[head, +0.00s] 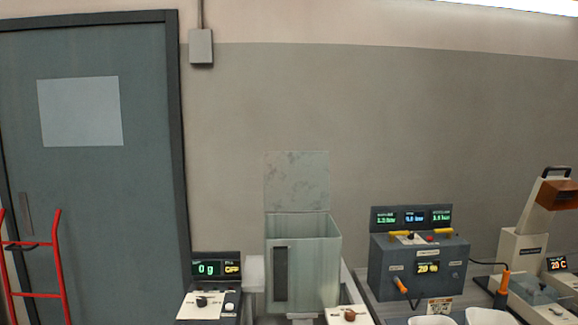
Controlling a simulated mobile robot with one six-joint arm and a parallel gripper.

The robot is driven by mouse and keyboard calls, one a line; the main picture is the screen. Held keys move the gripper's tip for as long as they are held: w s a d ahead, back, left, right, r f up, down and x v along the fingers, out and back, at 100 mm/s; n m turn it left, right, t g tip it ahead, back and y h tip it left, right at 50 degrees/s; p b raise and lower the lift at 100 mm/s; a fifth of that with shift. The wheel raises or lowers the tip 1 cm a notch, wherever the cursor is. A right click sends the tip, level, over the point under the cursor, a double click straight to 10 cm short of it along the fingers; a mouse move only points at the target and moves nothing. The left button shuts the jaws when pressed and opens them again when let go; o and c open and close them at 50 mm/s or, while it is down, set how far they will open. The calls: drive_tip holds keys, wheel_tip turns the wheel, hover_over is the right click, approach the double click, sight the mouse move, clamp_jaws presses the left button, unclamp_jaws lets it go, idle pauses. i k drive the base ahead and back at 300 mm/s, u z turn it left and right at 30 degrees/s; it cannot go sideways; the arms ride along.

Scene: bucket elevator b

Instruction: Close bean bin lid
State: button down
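The bean bin (318,270) is a tall pale grey-green box with a dark vertical strip on its front, standing low in the middle of the head view. Its lid (296,180) is a flat mottled grey panel that stands upright above the back edge. The bin's top is open, and its inside is seen only a little near the rim. My gripper is not in view.
A scale with a green display (217,268) stands left of the bin. A grey control box (418,262) with orange handles stands right. A beige machine (525,245) is farther right. A red hand truck (60,265) stands before the door (90,190).

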sight(294, 182)
drive_tip(key=k, duration=1.2)
drive_tip(key=u, duration=0.55)
drive_tip(key=i, duration=0.75)
drive_tip(key=u, duration=0.9)
drive_tip(key=i, duration=0.75)
drive_tip(key=u, duration=0.5)
drive_tip(key=i, duration=1.8)
drive_tip(key=z, duration=0.4)
drive_tip(key=i, duration=0.75)
drive_tip(key=z, duration=0.4)
